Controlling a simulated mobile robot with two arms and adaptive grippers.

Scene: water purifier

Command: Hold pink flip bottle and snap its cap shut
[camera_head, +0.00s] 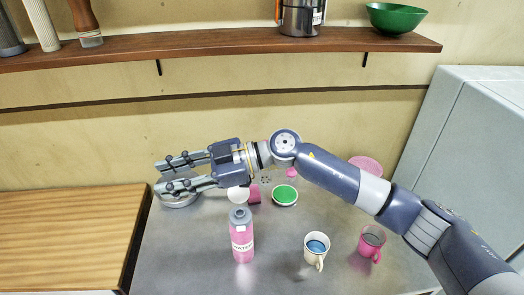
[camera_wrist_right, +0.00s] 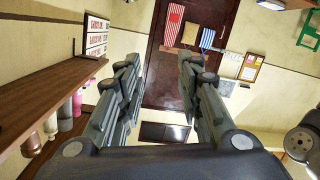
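The pink flip bottle (camera_head: 242,240) stands upright on the grey metal counter (camera_head: 190,250) in the head view. It has a grey top (camera_head: 240,215); whether the cap is flipped open or closed is too small to tell. My right gripper (camera_head: 163,176) reaches across to the left, above the counter and behind the bottle. Its fingers are spread apart with nothing between them. In the right wrist view the right gripper (camera_wrist_right: 157,75) also shows open and empty, with the bottle out of that view. My left gripper is not in either view.
A cream mug (camera_head: 314,262) and a pink mug (camera_head: 371,240) stand right of the bottle. A green-topped round item (camera_head: 284,196) and a pink block (camera_head: 254,194) lie behind it. A wooden shelf (camera_head: 220,42) runs above.

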